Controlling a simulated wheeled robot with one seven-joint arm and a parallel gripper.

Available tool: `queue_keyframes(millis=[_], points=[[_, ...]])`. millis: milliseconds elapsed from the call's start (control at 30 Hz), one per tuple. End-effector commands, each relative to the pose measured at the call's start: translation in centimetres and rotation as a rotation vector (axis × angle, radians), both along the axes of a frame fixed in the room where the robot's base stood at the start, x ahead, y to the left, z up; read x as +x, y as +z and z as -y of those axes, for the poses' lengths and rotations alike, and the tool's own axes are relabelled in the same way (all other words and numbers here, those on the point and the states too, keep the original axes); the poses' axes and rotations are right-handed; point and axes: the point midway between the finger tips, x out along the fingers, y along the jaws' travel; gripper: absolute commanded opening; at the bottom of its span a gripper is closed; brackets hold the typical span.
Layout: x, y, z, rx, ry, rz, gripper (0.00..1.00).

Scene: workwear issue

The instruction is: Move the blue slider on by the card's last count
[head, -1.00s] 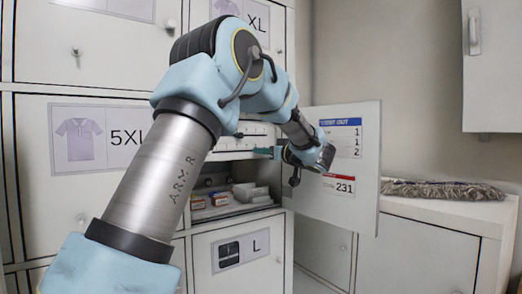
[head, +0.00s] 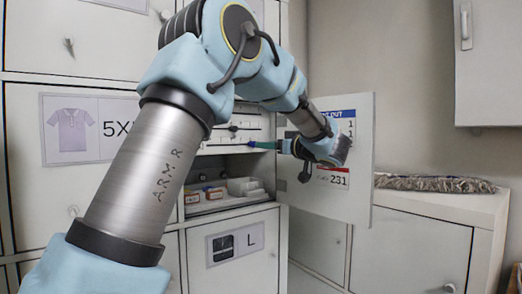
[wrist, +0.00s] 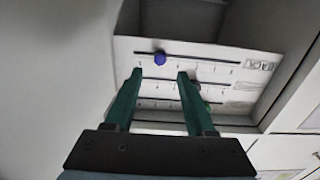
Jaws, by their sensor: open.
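The blue slider (wrist: 160,59) is a round blue knob on the top slot of a white slider panel (wrist: 150,45), towards the slot's left end in the wrist view. My gripper (wrist: 159,73) is open, its two green fingers pointing at the panel. The blue knob shows between and just beyond the fingertips; nothing is held. In the head view my gripper (head: 262,145) is in front of the panel (head: 240,120). The card (head: 338,113) with a blue header is on the open door; two 1s show, and my arm hides its lower part.
The lower slots carry a dark knob (wrist: 195,86) and a green knob, partly behind the right finger. The open door (head: 355,190) stands close to my wrist and bears a red-topped 231 label (head: 333,178). Small boxes (head: 240,186) lie in the compartment below the panel.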

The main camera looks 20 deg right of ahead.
Motion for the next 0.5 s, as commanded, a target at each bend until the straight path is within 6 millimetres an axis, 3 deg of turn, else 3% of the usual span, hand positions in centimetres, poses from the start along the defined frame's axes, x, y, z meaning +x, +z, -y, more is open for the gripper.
queue_keyframes(millis=[200, 500], points=[[-3.4, -0.2, 1.4, 0.000, -0.002, 0.000, 0.55], [-4.6, 0.0, 1.9, 0.001, 0.000, 0.000, 0.55]])
